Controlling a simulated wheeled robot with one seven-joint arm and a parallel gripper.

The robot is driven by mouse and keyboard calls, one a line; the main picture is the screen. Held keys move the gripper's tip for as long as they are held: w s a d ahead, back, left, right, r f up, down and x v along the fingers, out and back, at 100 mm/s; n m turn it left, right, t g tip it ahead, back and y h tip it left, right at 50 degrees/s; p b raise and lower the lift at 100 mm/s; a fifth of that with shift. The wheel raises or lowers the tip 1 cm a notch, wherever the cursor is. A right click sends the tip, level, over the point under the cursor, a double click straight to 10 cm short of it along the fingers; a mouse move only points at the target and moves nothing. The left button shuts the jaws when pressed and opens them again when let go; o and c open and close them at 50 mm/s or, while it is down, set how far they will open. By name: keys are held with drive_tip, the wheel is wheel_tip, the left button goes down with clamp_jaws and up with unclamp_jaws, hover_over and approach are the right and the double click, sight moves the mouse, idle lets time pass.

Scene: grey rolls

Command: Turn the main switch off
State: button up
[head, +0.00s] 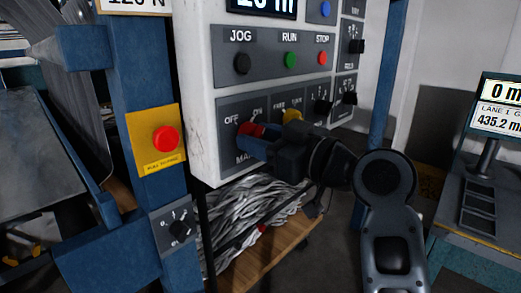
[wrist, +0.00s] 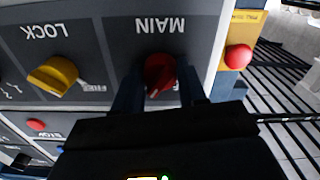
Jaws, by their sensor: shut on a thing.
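The red main switch (head: 252,129) is on the lower left of the white control cabinet's front, below the OFF and ON labels. It also shows in the wrist view (wrist: 160,70), where the MAIN label appears upside down. My gripper (head: 250,138) reaches in from the right, with its blue fingers at the switch. In the wrist view my gripper (wrist: 160,88) has one finger on each side of the red knob, shut on it. The fingers and shadow hide part of the knob, so I cannot tell exactly which label it points to.
A yellow selector (head: 291,115) sits just right of the switch, near my gripper. JOG, RUN and STOP buttons (head: 290,60) are above. A red button on a yellow plate (head: 165,139) is on the blue post to the left. Grey strips (head: 240,225) lie below the cabinet.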

drive_tip(key=n+b, duration=0.1)
drive_tip(key=b, duration=0.1)
drive_tip(key=n+b, duration=0.2)
drive_tip(key=b, duration=0.1)
drive_tip(key=shift+d+f+n, duration=0.1)
drive_tip(key=shift+f+n, duration=0.2)
drive_tip(key=shift+f, duration=0.05)
drive_tip(key=n+b, duration=0.4)
drive_tip(key=b, duration=0.2)
drive_tip(key=shift+n, duration=0.3)
drive_tip(key=n+b, duration=0.4)
drive_tip(key=shift+r+b, duration=0.15)
drive_tip(key=shift+b, duration=0.15)
drive_tip(key=shift+r+n+b, duration=0.15)
drive_tip(key=shift+n+b, duration=1.2)
drive_tip(key=shift+n, duration=0.45)
drive_tip(key=o, duration=1)
drive_tip(key=shift+r, duration=0.1)
drive_tip(key=shift+o, duration=0.2)
